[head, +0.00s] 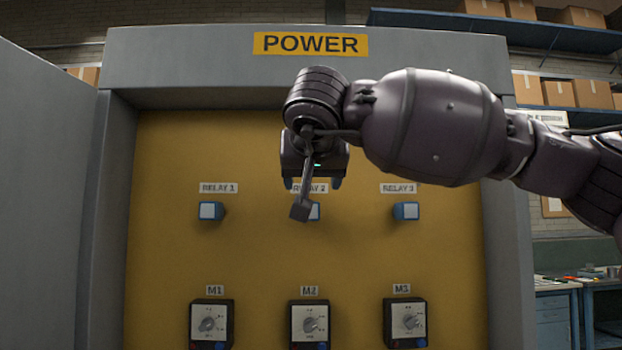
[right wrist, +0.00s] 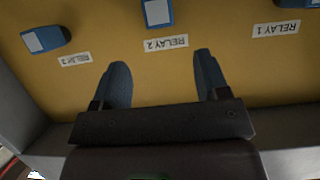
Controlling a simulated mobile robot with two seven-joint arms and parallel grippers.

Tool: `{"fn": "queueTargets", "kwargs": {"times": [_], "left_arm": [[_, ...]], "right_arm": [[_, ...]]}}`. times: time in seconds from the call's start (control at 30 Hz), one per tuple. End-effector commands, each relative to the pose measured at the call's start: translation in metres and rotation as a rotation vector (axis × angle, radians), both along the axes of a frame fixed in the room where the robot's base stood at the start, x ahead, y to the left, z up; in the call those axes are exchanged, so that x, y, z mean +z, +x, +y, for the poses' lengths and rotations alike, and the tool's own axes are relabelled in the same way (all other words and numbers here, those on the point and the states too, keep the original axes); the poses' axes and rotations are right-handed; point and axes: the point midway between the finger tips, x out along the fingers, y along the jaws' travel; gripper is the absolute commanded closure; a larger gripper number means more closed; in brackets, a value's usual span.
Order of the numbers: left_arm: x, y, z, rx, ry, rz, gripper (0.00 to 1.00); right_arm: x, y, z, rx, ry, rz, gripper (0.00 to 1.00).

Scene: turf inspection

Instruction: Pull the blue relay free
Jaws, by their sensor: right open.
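Three blue relays with pale front faces sit in a row on the yellow panel: relay 1 (head: 210,210), relay 2 (head: 315,211) and relay 3 (head: 406,210). My right gripper (head: 313,184) is in front of the panel, over the RELAY 2 label and just above relay 2. My arm partly hides relay 2 in the head view. In the right wrist view, which is upside down, relay 2 (right wrist: 157,12) lies beyond and between the fingertips, apart from them. The right gripper (right wrist: 160,65) is open with nothing between its fingers. My left gripper is not in view.
Below the relays are the knob units M1 (head: 211,324), M2 (head: 309,324) and M3 (head: 405,323). The grey cabinet frame (head: 200,55) surrounds the panel, with an open door (head: 45,200) at left. Shelves with boxes and a blue workbench (head: 556,310) stand at right.

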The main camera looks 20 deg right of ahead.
Motion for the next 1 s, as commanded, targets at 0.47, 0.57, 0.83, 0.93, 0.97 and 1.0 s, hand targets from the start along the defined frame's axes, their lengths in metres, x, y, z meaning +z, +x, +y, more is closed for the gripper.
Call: {"fn": "queueTargets", "kwargs": {"times": [0.47,0.57,0.83,0.93,0.97,1.0], "left_arm": [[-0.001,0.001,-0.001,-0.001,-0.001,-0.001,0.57],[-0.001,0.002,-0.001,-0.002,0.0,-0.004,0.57],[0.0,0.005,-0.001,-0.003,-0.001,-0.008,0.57],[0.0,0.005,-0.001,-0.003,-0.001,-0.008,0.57],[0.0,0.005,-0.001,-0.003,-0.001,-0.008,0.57],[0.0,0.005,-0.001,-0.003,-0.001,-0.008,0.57]], "right_arm": [[-0.029,0.063,-0.017,0.0,0.002,0.004,0.32],[-0.034,0.074,-0.021,0.0,0.003,0.003,0.32],[-0.04,0.089,-0.025,0.001,0.002,0.002,0.32],[-0.04,0.09,-0.025,0.003,0.002,0.003,0.32],[-0.04,0.09,-0.025,0.003,0.002,0.003,0.32],[-0.04,0.09,-0.025,0.003,0.002,0.003,0.32]]}}
